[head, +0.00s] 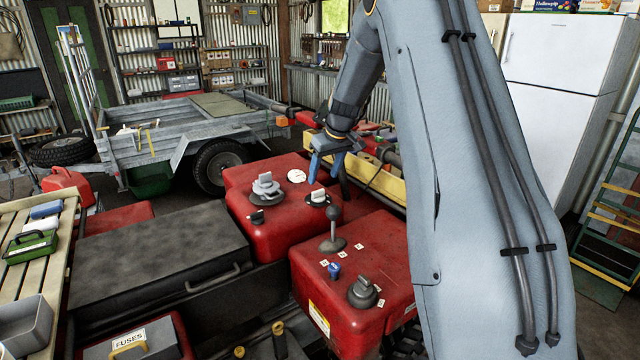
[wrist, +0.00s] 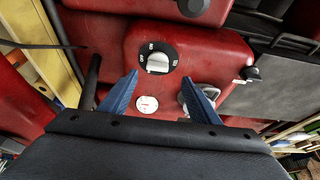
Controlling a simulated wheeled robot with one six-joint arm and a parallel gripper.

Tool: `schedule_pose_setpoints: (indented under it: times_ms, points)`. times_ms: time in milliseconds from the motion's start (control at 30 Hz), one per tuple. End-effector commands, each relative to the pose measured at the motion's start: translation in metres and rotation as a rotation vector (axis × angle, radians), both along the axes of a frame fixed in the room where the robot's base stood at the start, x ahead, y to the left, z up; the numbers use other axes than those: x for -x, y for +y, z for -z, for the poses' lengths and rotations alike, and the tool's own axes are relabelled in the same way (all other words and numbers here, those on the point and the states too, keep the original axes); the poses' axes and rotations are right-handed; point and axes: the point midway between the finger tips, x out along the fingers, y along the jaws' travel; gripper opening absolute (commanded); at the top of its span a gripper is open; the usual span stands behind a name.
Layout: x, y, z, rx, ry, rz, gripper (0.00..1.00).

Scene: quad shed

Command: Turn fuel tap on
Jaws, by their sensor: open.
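The fuel tap appears to be the pale bar-shaped knob (wrist: 157,62) on a round black dial plate on the red tank (wrist: 205,45). Small white marks ring the plate; I cannot read them surely. In the wrist view the bar lies roughly crosswise. The knob also shows in the head view (head: 318,196). My gripper (wrist: 160,78) is open and empty. In the wrist view its two blue fingers point toward the knob, with the tips just short of it on either side. In the head view my gripper (head: 328,182) hangs close above the knob. Contact cannot be told.
A white round gauge (head: 297,176), a large grey cap (head: 266,187) and a small black knob (head: 257,217) sit on the same tank. A lever with a ball top (head: 333,230) and a black knob (head: 363,291) stand on the nearer red body. A trailer stands behind.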

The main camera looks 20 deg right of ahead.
Motion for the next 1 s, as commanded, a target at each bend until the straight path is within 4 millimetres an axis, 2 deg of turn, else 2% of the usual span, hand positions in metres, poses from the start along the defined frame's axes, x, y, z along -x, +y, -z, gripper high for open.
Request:
schedule_pose_setpoints:
  times_ms: [167, 600, 800, 1000]
  points:
    - [-0.009, -0.004, 0.007, 0.001, -0.005, -0.008, 0.56]
    - [-0.03, 0.001, 0.059, 0.001, -0.005, -0.008, 0.56]
    - [-0.034, 0.002, 0.07, 0.002, -0.006, -0.007, 0.56]
    - [-0.035, 0.002, 0.071, 0.002, -0.007, -0.007, 0.56]
